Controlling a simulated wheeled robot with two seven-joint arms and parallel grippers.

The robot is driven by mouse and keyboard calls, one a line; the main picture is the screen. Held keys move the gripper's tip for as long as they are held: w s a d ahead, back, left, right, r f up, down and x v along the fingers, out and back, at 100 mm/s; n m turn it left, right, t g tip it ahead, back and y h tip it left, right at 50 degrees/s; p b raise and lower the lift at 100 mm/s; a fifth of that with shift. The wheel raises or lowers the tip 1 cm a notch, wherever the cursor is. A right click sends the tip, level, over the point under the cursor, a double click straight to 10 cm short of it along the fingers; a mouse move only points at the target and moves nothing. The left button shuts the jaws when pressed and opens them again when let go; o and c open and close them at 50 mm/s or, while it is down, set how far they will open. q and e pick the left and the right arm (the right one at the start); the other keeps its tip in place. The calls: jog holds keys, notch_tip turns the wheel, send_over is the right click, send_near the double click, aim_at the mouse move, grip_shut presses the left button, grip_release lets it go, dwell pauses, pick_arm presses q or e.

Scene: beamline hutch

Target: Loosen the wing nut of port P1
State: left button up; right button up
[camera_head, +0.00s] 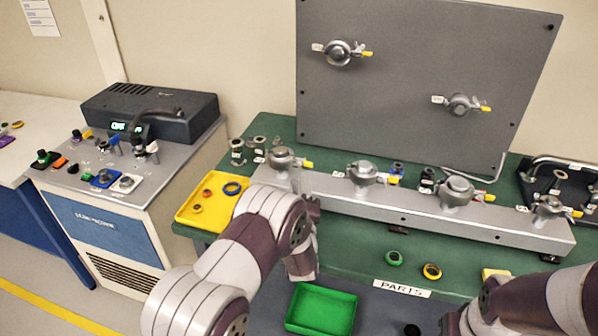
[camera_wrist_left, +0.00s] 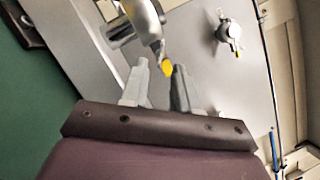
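Several clamped ports stand on a grey rail, each with a yellow-tipped wing handle; their labels are too small to read, so I cannot tell which is P1. The leftmost port (camera_head: 281,157) and the second port (camera_head: 363,175) are nearest my left arm. In the left wrist view, my left gripper (camera_wrist_left: 160,82) is open, with a yellow wing tip (camera_wrist_left: 167,70) at the gap between its fingertips. I cannot tell whether they touch it. In the head view my own arm hides most of this gripper. My right arm enters at lower right; its gripper is out of view.
The grey upright panel (camera_head: 415,75) carries two more ports and stands behind the rail (camera_head: 405,206). A yellow tray (camera_head: 187,212) with rings sits left, and a green tray (camera_head: 322,309) in front. Loose rings (camera_head: 432,271) lie near the PARTS label. A control console (camera_head: 120,205) stands left.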

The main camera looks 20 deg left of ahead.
aim_at(298, 166)
pick_arm(q)
jog(key=x, duration=0.3)
jog(key=shift+w, duration=0.15)
jog(key=shift+c, duration=0.3)
grip_shut()
